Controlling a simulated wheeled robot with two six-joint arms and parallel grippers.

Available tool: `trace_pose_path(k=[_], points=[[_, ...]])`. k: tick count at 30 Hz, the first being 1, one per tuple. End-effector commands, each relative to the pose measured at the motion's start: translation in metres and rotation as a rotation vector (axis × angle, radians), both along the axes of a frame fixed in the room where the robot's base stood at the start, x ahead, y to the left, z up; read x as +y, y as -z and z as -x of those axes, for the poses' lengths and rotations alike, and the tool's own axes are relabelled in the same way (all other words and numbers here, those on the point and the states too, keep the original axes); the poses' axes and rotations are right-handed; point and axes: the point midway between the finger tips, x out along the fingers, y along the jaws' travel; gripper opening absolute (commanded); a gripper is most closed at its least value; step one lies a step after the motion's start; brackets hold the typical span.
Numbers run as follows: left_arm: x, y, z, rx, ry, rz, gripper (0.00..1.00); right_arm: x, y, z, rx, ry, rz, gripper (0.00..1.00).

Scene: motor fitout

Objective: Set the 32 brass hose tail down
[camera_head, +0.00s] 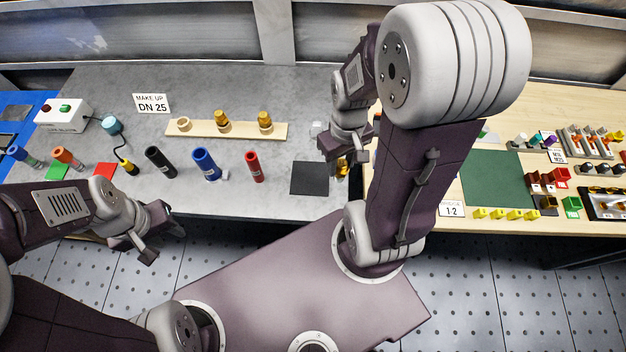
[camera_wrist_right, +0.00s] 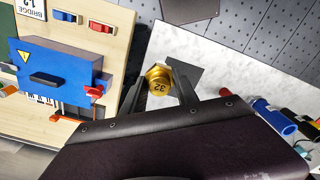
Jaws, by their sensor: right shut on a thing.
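The 32 brass hose tail (camera_wrist_right: 158,82) shows a gold hex end marked 32 in the right wrist view, between my right gripper's fingers. In the head view a small part of the brass (camera_head: 342,168) shows under my right gripper (camera_head: 343,152), just right of a dark square mat (camera_head: 310,178). My right gripper is shut on the hose tail; whether it touches the table cannot be told. The mat also shows beside the hose tail in the wrist view (camera_wrist_right: 188,73). My left gripper (camera_head: 160,236) is empty and open off the bench's front edge.
A wooden strip (camera_head: 243,130) with several fittings lies on the grey bench. Black (camera_head: 160,161), blue (camera_head: 206,164) and red (camera_head: 254,166) hoses lie left of the mat. A blue box (camera_wrist_right: 55,75) stands on the wooden table, near my right gripper in the wrist view.

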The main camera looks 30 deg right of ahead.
Motion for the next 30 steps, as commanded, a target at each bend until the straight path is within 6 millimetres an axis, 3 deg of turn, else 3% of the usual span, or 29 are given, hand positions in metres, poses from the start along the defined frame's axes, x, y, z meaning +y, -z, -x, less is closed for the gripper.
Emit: trace_pose_path(k=[5, 8, 16, 21, 28, 30], points=[[0.000, 0.003, 0.000, 0.000, 0.000, 0.000, 0.36, -0.001, 0.003, -0.001, 0.002, 0.007, 0.000, 0.00], [0.000, 0.003, 0.000, -0.001, 0.000, 0.000, 0.36, 0.001, 0.010, -0.012, 0.004, 0.004, -0.001, 0.00], [0.000, -0.001, 0.000, 0.000, 0.000, 0.000, 0.36, 0.013, 0.049, -0.079, 0.005, 0.003, -0.001, 0.00], [0.000, -0.004, 0.000, 0.000, 0.000, 0.000, 0.36, 0.018, 0.067, -0.108, 0.003, 0.005, 0.000, 0.00], [0.000, -0.005, 0.000, 0.000, 0.000, 0.000, 0.36, 0.019, 0.075, -0.116, 0.002, 0.007, 0.000, 0.00], [0.000, -0.006, 0.000, 0.000, 0.000, 0.000, 0.36, 0.019, 0.087, -0.114, 0.006, 0.007, -0.001, 0.00]])
